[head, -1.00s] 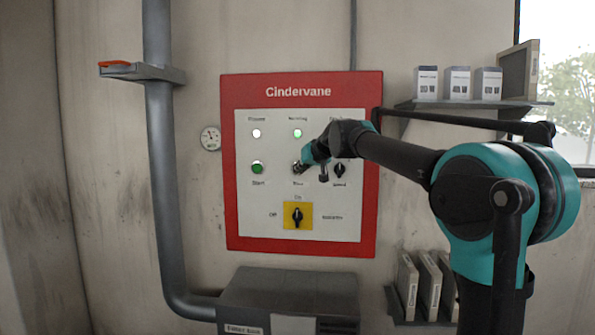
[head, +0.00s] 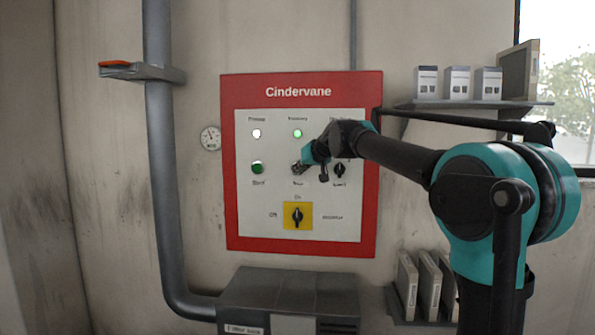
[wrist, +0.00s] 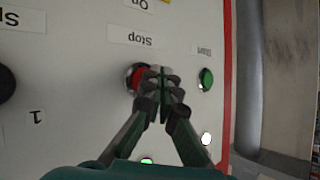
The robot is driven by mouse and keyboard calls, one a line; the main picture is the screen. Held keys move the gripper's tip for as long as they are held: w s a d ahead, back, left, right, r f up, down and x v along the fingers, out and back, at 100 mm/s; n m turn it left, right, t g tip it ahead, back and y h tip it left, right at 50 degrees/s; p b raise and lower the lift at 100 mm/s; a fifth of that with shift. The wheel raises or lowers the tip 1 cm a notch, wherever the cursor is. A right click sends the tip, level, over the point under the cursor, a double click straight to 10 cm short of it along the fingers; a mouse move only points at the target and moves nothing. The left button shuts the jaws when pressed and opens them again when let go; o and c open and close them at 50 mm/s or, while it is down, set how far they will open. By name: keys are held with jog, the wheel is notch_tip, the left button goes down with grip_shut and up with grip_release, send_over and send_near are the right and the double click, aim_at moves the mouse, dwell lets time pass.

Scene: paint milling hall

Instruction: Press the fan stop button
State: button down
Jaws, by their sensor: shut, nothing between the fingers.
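The control panel (head: 370,230), white with a red border and headed Cindervane, is on the wall in the head view. In the wrist view it appears upside down. The red stop button (wrist: 136,77) shows there beside its Stop label (wrist: 131,39). My gripper (wrist: 164,76) is shut and empty, its fingertips in front of the button's right part in that view. Whether they touch it I cannot tell. In the head view my gripper (head: 299,167) hides the button.
The green start button (head: 257,168) is left of my gripper; a dark selector knob (head: 340,170) is to its right. A yellow-plated rotary switch (head: 298,216) is below. A green lamp (head: 297,133) is lit above. A grey box (head: 290,290) stands under the panel.

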jog(key=shift+w, duration=0.2)
jog(key=shift+w, duration=0.25)
jog(key=shift+w, duration=0.45)
dwell(0.7)
dwell(0.3)
jog(key=shift+s, duration=0.9)
jog(key=shift+s, duration=0.1)
jog(key=s, duration=0.4)
jog(key=shift+s+a, duration=0.1)
jog(key=shift+s, duration=0.3)
jog(key=shift+f, duration=0.1)
